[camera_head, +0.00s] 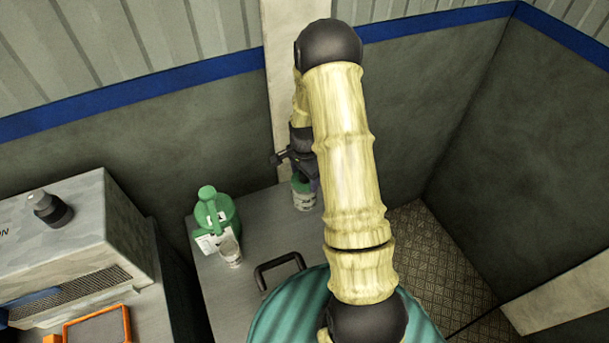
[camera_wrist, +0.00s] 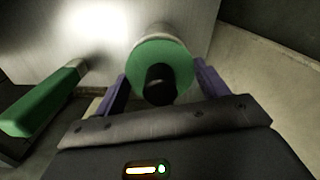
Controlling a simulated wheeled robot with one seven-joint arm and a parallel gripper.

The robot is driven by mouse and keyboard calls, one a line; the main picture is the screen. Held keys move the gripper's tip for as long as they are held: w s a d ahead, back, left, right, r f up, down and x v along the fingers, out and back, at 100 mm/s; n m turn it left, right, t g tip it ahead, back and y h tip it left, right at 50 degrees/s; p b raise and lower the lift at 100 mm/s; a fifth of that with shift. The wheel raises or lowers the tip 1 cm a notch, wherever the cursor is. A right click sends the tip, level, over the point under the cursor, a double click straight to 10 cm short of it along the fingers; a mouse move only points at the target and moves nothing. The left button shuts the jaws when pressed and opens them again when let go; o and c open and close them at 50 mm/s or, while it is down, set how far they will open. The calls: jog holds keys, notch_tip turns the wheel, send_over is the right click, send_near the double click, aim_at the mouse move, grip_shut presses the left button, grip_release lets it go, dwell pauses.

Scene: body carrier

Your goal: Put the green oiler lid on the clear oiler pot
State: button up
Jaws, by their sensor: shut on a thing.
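My gripper (camera_head: 300,168) reaches down over the right back part of the grey bench, partly hidden by my arm. In the wrist view, its purple fingers (camera_wrist: 160,76) are shut on the green oiler lid (camera_wrist: 174,54), a round disc with a dark knob. A pale cylinder, which looks like the clear oiler pot (camera_wrist: 158,29), shows just beyond the lid. In the head view this pot (camera_head: 305,200) stands upright under the gripper, with green at its top. Whether the lid is seated or just above the rim, I cannot tell.
A green jug (camera_head: 208,212) with a clear cup-like piece (camera_head: 231,252) in front stands left on the bench (camera_head: 262,222). A black handle (camera_head: 279,271) is at the near edge. A grey machine (camera_head: 75,240) stands further left. The wall is close behind.

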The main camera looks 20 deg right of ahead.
jog(key=shift+f+b, duration=0.5)
jog(key=shift+f, duration=0.2)
jog(key=o, duration=1)
jog(key=shift+o, duration=0.2)
notch_tip(320, 180, up, 17)
jog(key=b, duration=0.3)
jog(key=shift+r, duration=0.2)
jog(key=shift+f, duration=0.1)
